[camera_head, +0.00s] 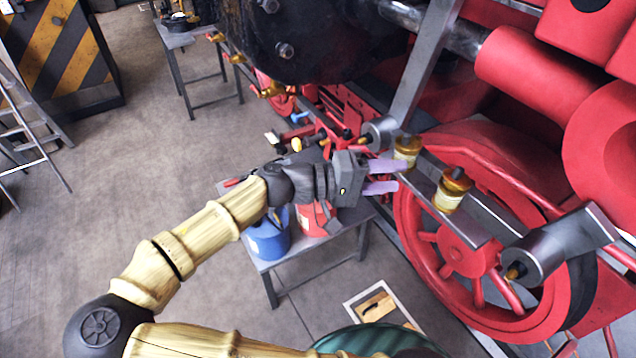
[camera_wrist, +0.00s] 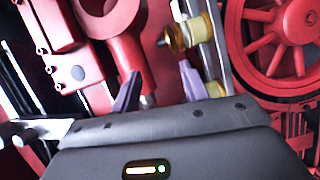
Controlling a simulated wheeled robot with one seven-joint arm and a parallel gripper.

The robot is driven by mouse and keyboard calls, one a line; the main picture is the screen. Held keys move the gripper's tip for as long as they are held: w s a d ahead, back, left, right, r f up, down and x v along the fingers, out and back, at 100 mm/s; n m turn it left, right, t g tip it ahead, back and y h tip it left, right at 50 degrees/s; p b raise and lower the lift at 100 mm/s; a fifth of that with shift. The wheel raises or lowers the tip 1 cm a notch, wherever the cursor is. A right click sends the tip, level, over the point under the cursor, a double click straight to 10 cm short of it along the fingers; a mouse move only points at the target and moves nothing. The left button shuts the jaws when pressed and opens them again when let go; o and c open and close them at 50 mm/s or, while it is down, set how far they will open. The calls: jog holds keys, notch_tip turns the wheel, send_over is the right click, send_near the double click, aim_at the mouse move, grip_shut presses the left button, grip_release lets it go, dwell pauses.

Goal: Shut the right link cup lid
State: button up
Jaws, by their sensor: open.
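Two brass-and-cream link cups stand on the grey rod in front of the red wheel. The right link cup (camera_head: 449,194) has an amber top with a small dark knob (camera_head: 458,173); its lid's angle is hard to tell. The left link cup (camera_head: 407,151) is close to my gripper's upper finger. My gripper (camera_head: 388,176) is open and empty, its purple fingers pointing right, short of the right cup. In the wrist view my gripper (camera_wrist: 160,86) has the right cup (camera_wrist: 188,33) beyond its fingers and the other cup (camera_wrist: 215,89) beside its right finger.
The red wheel (camera_head: 405,215) and grey rod (camera_head: 480,232) lie around the cups. A slanted grey bar (camera_head: 425,65) rises behind the left cup. A low table with a blue pot (camera_head: 268,240) and a red container (camera_head: 312,220) stands below my arm. Open floor lies left.

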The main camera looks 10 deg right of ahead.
jog(key=a+b, duration=0.4)
jog(key=a, duration=1)
jog(key=shift+r, duration=0.4)
jog(key=shift+s, duration=0.1)
jog(key=shift+c, duration=0.6)
jog(key=shift+d, duration=0.1)
